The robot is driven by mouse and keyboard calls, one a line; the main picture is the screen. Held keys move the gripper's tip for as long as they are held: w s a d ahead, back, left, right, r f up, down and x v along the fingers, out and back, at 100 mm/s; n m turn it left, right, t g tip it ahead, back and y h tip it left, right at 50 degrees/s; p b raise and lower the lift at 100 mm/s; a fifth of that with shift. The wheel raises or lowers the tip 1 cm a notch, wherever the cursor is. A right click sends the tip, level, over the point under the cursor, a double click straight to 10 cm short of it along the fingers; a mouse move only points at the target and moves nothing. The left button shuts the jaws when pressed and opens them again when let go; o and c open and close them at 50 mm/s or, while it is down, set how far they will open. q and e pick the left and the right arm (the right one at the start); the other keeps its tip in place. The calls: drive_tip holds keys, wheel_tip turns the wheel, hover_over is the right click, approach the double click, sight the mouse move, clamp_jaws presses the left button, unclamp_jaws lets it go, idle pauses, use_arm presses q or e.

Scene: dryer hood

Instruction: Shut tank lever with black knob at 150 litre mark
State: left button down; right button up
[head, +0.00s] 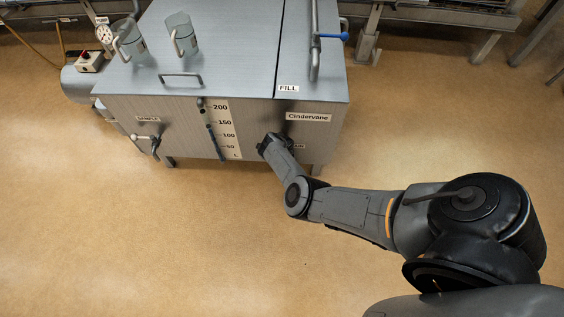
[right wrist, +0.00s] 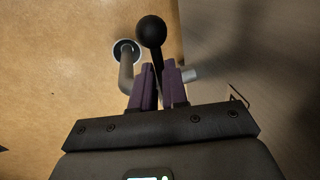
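The grey steel tank (head: 188,110) has a front gauge strip (head: 221,130) marked 50 to 200. A blue column in the gauge tube (head: 212,138) tops out close to the 150 mark, perhaps slightly below; it is too small to read exactly. My right gripper (head: 266,146) is at the tank's lower right front, beside a partly hidden label. In the right wrist view, the lever's black knob (right wrist: 151,31) sticks out beyond the purple fingers of my right gripper (right wrist: 159,80). Its thin dark rod passes between the fingers, which look closed on it. My left gripper is out of view.
A curved outlet pipe (right wrist: 127,68) is beside the lever. A sample valve (head: 152,143) is at the tank's left front. Two clear jugs (head: 180,36) stand on the lid, and a blue-handled fill pipe (head: 315,45) is at right. The floor in front is clear.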

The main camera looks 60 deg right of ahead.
drive_tip(key=o, duration=0.4)
wheel_tip(320, 180, up, 11)
drive_tip(key=s+a+p, duration=0.1)
drive_tip(key=p, duration=0.7)
drive_tip(key=shift+a+f, duration=0.2)
drive_tip(key=shift+a, duration=0.15)
drive_tip(key=shift+s, duration=0.15)
